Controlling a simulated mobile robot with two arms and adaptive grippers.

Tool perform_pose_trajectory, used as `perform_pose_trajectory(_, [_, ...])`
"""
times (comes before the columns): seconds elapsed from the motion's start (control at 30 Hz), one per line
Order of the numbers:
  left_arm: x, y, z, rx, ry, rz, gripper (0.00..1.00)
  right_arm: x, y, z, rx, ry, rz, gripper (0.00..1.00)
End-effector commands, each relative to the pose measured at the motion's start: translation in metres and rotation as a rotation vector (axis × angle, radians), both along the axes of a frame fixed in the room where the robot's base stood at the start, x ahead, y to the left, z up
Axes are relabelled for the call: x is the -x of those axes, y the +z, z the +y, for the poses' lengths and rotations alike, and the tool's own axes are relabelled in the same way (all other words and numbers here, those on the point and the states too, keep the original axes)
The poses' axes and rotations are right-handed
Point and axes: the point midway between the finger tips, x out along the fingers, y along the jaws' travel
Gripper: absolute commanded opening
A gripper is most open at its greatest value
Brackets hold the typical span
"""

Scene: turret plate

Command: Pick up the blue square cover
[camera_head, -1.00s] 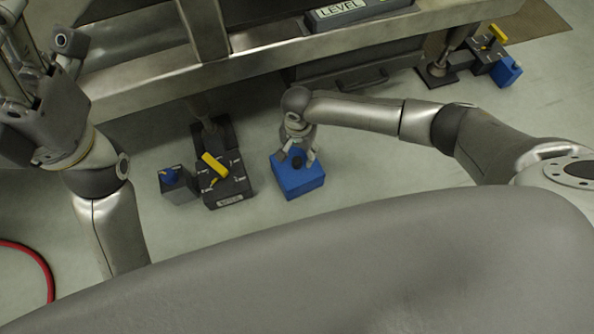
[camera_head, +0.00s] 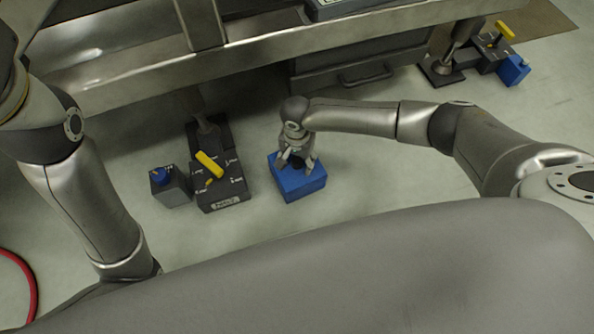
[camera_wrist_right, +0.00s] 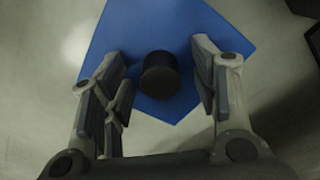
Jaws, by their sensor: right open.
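The blue square cover (camera_head: 301,184) sits on the floor below the metal frame, with a dark round knob on its top. In the right wrist view the blue cover (camera_wrist_right: 200,40) lies under my fingers, and its black knob (camera_wrist_right: 160,74) is between them. My right gripper (camera_head: 297,164) is over the cover from above, open, with its fingers on either side of the knob; I see gaps between knob and fingers in the wrist view. My left arm is at the left of the head view, but its gripper is out of the frame.
A dark box with a yellow handle (camera_head: 209,164) and a grey box with a blue knob (camera_head: 171,187) stand left of the cover. A metal beam (camera_head: 240,53) runs above. Another blue cover (camera_head: 514,70) is at the far right. A red hose (camera_head: 28,290) lies lower left.

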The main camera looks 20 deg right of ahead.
Motion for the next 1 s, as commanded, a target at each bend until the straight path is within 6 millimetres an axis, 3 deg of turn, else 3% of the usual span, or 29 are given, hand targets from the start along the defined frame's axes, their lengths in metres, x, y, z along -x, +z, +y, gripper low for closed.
perform_pose_trajectory(0.27, [0.0011, 0.0012, -0.0001, 0.000, 0.000, -0.004, 0.60, 0.0000, -0.0009, 0.0002, 0.000, 0.000, 0.000, 0.55])
perform_pose_trajectory(0.7, [0.0013, 0.0009, -0.0002, -0.001, 0.000, -0.004, 0.60, 0.0002, -0.0013, 0.0002, 0.000, 0.000, 0.000, 0.00])
perform_pose_trajectory(1.0, [0.0014, 0.0007, -0.0003, -0.001, 0.000, -0.004, 0.60, 0.0006, -0.0018, 0.0001, -0.001, 0.000, 0.001, 0.00])
